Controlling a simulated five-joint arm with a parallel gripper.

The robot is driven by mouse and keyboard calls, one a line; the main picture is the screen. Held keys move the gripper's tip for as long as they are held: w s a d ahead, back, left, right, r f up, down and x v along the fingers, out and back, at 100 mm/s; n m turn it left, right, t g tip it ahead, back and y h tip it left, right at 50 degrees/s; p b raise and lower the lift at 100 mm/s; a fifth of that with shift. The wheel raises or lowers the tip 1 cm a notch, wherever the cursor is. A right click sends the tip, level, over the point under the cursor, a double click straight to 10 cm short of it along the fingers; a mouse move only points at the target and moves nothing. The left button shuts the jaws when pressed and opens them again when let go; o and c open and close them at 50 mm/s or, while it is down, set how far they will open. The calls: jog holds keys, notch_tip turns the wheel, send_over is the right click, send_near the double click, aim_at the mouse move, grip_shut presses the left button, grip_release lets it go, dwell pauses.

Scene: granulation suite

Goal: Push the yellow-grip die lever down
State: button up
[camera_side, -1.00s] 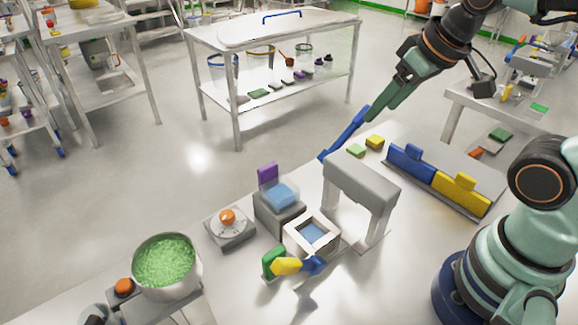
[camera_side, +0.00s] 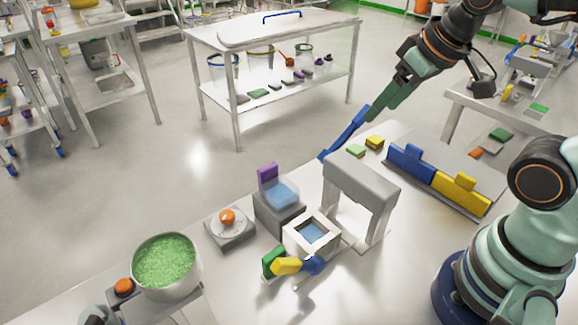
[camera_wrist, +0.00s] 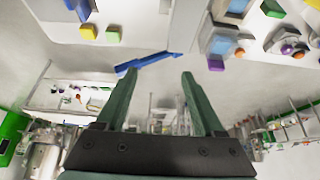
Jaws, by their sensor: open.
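The yellow grip (camera_side: 286,266) of the die lever shows at the front of the white die block (camera_side: 311,233), between a green piece (camera_side: 271,261) and a blue piece (camera_side: 314,265). Its exact tilt is hard to tell. My gripper (camera_side: 374,112) is open, high behind the grey arch (camera_side: 362,180) and well apart from the lever. In the wrist view its two green fingers (camera_wrist: 160,76) are spread. A blue bar (camera_wrist: 148,62) lies across the view by the fingertips; in the side view it runs down-left from them (camera_side: 344,134). Contact is unclear.
Blue and yellow blocks (camera_side: 412,164) sit in a tray at the right. A grey unit with a purple tab (camera_side: 268,173), an orange-knob dial (camera_side: 228,217) and a pot of green granules (camera_side: 165,261) stand leftward. A steel table (camera_side: 237,110) is behind.

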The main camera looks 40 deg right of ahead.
jog(key=shift+c, duration=1.2)
jog(key=shift+a, duration=0.25)
jog(key=shift+c, duration=0.2)
jog(key=n+g, duration=0.6)
jog(key=n, duration=1.2)
send_near(287, 261)
notch_tip(287, 261, down, 10)
jog(key=shift+s+f, duration=0.1)
jog(key=shift+f, duration=0.05)
grip_shut()
